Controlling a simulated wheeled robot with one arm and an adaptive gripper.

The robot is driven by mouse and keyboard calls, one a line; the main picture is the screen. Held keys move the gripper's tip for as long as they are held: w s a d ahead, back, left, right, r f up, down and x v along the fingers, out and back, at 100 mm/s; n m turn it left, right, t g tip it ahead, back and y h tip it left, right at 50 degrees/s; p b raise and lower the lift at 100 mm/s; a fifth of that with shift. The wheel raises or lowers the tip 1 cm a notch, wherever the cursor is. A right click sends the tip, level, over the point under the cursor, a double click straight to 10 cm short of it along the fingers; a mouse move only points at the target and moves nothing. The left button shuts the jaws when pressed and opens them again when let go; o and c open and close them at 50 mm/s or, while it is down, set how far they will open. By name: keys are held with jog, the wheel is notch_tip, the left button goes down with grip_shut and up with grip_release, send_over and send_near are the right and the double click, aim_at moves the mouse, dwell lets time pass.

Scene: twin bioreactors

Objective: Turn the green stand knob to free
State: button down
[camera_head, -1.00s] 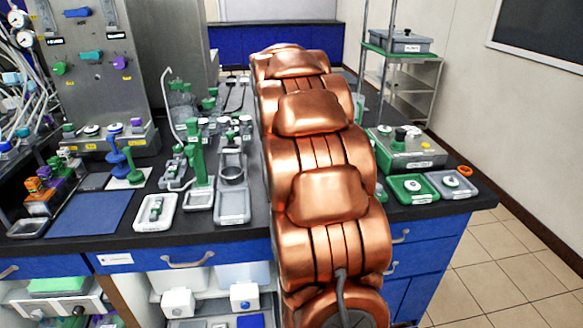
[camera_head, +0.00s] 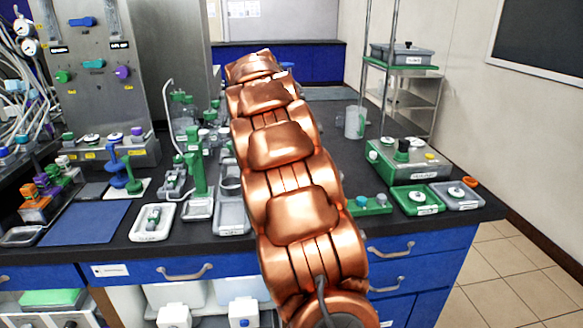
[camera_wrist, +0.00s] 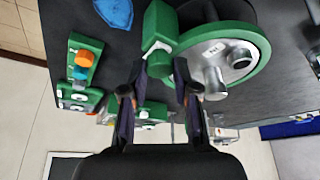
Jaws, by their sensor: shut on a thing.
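In the wrist view, my gripper (camera_wrist: 161,78) has its two dark fingers on either side of a green block-like part (camera_wrist: 157,62) and is shut on it. Whether this part is the stand knob itself I cannot tell. The green part adjoins a green-rimmed round piece (camera_wrist: 262,50) with a pale face and silver fittings. In the head view, my gripper is hidden beyond my copper arm. A tall green stand (camera_head: 196,160) stands on the bench left of my arm.
In the wrist view, a green block with orange and blue knobs (camera_wrist: 84,58) lies left of my fingers. In the head view, small trays (camera_head: 152,222) and a blue mat (camera_head: 85,222) cover the bench's left. A green-trimmed box (camera_head: 405,158) stands at right.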

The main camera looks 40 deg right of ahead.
jog(key=c, duration=0.9)
grip_release()
jog(key=shift+o, duration=0.2)
jog(key=shift+r, duration=0.1)
jog(key=v, duration=1.1)
jog(key=shift+a+r, duration=0.25)
jog(key=shift+r, duration=0.1)
